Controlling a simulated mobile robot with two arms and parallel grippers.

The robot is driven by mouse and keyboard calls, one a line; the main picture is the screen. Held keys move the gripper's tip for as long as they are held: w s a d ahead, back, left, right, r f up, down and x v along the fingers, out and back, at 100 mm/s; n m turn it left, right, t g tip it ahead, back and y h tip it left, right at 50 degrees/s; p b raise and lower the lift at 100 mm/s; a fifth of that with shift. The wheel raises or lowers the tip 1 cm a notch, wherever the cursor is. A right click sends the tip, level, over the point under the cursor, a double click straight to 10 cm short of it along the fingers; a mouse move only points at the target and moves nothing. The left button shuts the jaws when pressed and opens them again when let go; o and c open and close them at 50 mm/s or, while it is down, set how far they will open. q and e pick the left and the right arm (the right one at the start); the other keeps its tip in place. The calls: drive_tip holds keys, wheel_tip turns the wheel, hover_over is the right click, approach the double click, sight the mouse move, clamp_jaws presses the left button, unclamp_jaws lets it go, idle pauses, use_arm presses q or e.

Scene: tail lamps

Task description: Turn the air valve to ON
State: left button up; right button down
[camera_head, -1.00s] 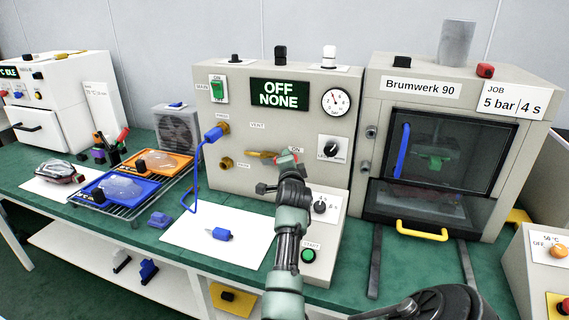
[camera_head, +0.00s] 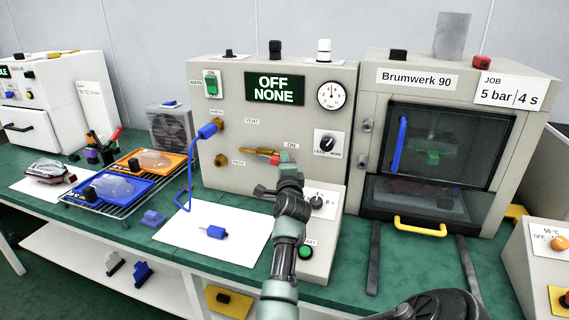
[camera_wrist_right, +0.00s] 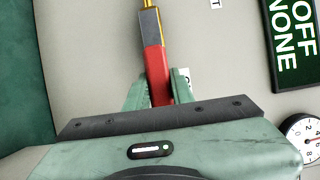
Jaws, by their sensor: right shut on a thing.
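The air valve handle (camera_head: 262,153) is on the grey control box, brass at its pivot with a red end. It points right, close below the ON label (camera_head: 291,145); the VENT label (camera_head: 251,121) is above the pivot. My right gripper (camera_head: 284,158) is at the red end. In the right wrist view, the handle (camera_wrist_right: 153,62) runs down between the two green fingers of my right gripper (camera_wrist_right: 158,90), which is shut on its red part. The display (camera_head: 275,89) reads OFF NONE. My left gripper is not seen.
A blue hose (camera_head: 187,170) hangs from a brass fitting left of the valve. A knob (camera_head: 317,203) and a green START button (camera_head: 306,252) are close to my right arm. The Brumwerk 90 chamber (camera_head: 437,152) stands to the right. A white sheet (camera_head: 240,245) lies in front.

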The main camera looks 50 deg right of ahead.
drive_tip(key=shift+r, duration=0.25)
drive_tip(key=c, duration=1.3)
unclamp_jaws()
drive_tip(key=shift+w, duration=0.1)
drive_tip(key=shift+o, duration=0.5)
drive_tip(key=shift+d+f, duration=0.1)
drive_tip(key=shift+f, duration=0.15)
drive_tip(key=v, duration=0.7)
drive_tip(key=shift+s+a+b, duration=0.25)
drive_tip(key=shift+a+b, duration=0.05)
drive_tip(key=shift+a, duration=0.05)
